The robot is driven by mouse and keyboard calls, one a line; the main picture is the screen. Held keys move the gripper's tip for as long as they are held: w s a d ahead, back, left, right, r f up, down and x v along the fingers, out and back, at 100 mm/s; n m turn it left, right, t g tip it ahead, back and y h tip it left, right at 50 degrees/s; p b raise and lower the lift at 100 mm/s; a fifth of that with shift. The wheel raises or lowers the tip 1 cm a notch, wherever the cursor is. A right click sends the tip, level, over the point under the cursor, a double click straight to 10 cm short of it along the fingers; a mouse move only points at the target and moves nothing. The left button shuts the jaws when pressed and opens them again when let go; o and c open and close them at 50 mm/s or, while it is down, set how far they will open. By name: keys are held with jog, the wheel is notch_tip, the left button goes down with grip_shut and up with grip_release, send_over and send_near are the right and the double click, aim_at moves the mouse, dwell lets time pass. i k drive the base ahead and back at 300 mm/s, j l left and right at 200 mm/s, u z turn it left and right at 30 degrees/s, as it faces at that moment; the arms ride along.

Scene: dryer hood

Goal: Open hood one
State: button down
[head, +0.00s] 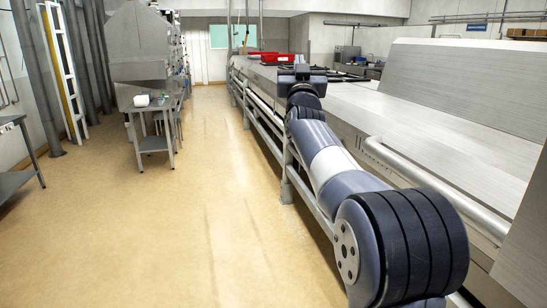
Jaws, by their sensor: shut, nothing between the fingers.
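A long metal dryer hood (445,125) runs along the right side of the head view, its broad brushed surface lying low and its lid apparently down. A pale bar handle (432,188) runs along its near side, to the right of my arm. I cannot tell which section is hood one. My arm reaches forward along the machine's side. My gripper (302,70) is at the far end of the arm, beyond the handle and apart from it. It is shut and empty; its fingers are small and partly hidden by the wrist.
Red bins (276,58) stand on the far part of the machine. A pipe railing (262,125) runs along its left side. A small steel table (155,108) stands across the aisle. The tan floor (205,190) between is clear.

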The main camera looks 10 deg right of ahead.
aim_at(499, 84)
jog(key=i+j+z, duration=0.1)
jog(key=i+z, duration=0.2)
jog(key=i, duration=1.4)
jog(key=i+z, duration=0.25)
jog(key=i, duration=0.2)
jog(key=i+j+z, duration=0.2)
jog(key=i, duration=0.2)
jog(key=i+j+z, duration=0.1)
jog(key=i+z, duration=0.15)
jog(key=i, duration=0.15)
jog(key=i+l+z, duration=0.1)
jog(key=i+z, duration=0.2)
jog(key=z, duration=0.2)
jog(key=i+z, duration=0.3)
jog(key=z, duration=0.2)
jog(key=i+j+z, duration=0.15)
jog(key=z, duration=0.35)
jog(key=i+j, duration=0.05)
jog(key=i, duration=0.05)
